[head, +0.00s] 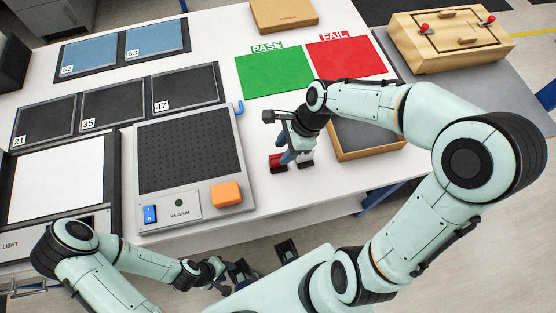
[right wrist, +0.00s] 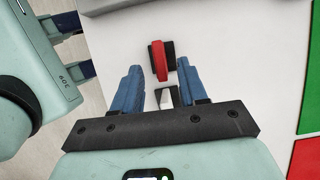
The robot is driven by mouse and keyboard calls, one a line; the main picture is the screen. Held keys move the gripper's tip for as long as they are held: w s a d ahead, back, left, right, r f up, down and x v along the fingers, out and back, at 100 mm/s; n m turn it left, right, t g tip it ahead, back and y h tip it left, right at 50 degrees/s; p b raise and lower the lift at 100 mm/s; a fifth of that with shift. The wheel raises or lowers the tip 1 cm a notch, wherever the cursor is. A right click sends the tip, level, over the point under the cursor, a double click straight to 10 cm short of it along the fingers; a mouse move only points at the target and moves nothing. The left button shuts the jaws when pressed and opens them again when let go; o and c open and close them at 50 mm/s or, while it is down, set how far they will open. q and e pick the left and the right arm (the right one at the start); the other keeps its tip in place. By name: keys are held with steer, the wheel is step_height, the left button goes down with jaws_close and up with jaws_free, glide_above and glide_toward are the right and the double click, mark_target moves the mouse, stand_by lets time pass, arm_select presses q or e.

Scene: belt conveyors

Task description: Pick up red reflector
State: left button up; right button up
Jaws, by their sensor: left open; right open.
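The red reflector (head: 277,161) lies on the white table, right of the vacuum plate. In the right wrist view the red reflector (right wrist: 158,60) has a dark side and sits just beyond my open fingertips, apart from them. My right gripper (head: 294,157) points down over the table beside it, with blue fingers that also show in the right wrist view (right wrist: 158,82). A small white and black piece (right wrist: 167,97) lies between those fingers, nearer the palm. My left gripper (head: 262,261) is open and empty, off the table's front edge.
The vacuum plate (head: 190,147) with an orange block (head: 226,195) stands to the left. Green PASS (head: 275,72) and red FAIL (head: 345,58) mats lie behind. A dark-lined wooden tray (head: 366,137) is right of my right gripper, partly hidden by my arm.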

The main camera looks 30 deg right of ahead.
mark_target(279, 155)
steer(key=x, duration=0.5)
steer(key=shift+w+a+f+b, duration=0.1)
steer(key=shift+a+f+b, duration=0.2)
steer(key=shift+f, duration=0.05)
jaws_close()
